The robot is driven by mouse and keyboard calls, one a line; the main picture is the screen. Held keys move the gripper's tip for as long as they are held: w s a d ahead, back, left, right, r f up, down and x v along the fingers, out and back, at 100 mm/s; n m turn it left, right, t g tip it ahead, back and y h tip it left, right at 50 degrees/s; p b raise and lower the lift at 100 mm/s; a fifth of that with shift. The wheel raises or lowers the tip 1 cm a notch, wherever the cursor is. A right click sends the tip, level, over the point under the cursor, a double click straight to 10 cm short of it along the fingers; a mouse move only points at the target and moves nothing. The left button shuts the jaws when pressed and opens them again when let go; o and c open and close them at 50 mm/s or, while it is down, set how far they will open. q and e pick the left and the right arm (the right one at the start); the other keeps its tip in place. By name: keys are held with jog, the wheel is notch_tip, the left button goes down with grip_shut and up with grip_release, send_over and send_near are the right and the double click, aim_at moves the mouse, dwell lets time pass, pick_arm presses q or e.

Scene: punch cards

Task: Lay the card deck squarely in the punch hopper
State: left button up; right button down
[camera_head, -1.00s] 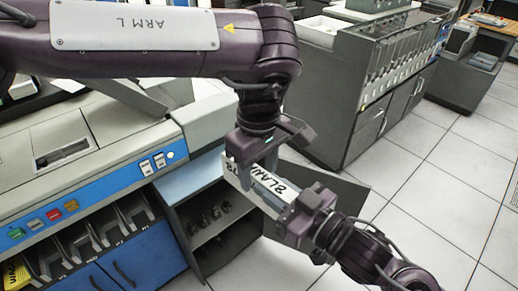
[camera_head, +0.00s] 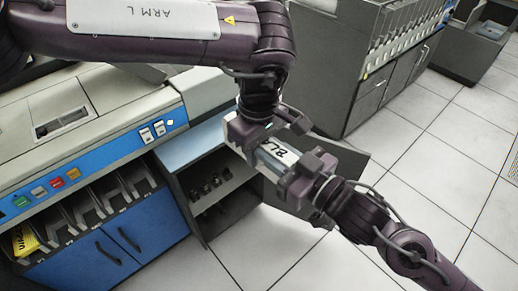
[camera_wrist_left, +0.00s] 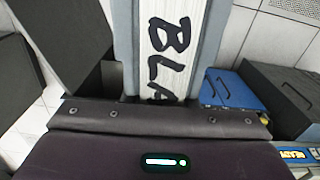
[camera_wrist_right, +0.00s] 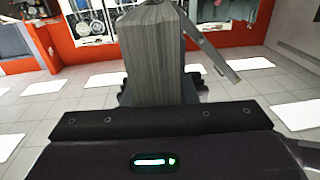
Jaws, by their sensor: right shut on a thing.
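The card deck (camera_head: 277,153) is a white block with black "BLA…" lettering, held in the air between my two grippers. It also shows in the left wrist view (camera_wrist_left: 166,45), and its layered card edges show in the right wrist view (camera_wrist_right: 153,50). My right gripper (camera_head: 287,174) is shut on the deck's lower right end. My left gripper (camera_head: 252,143) has its grey fingers on both sides of the upper left end; whether they press on it I cannot tell. A beige and blue machine (camera_head: 110,92) stands at left, with a recess in its top. I cannot tell which part is the punch hopper.
Below the deck is an open grey cabinet (camera_head: 211,215) with small dark items on its shelf. Several slots (camera_head: 100,197) and blue doors (camera_head: 125,238) line the machine's front. A grey card machine (camera_head: 375,75) stands behind. Tiled floor is clear at right.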

jog(key=c, duration=1.1)
grip_release()
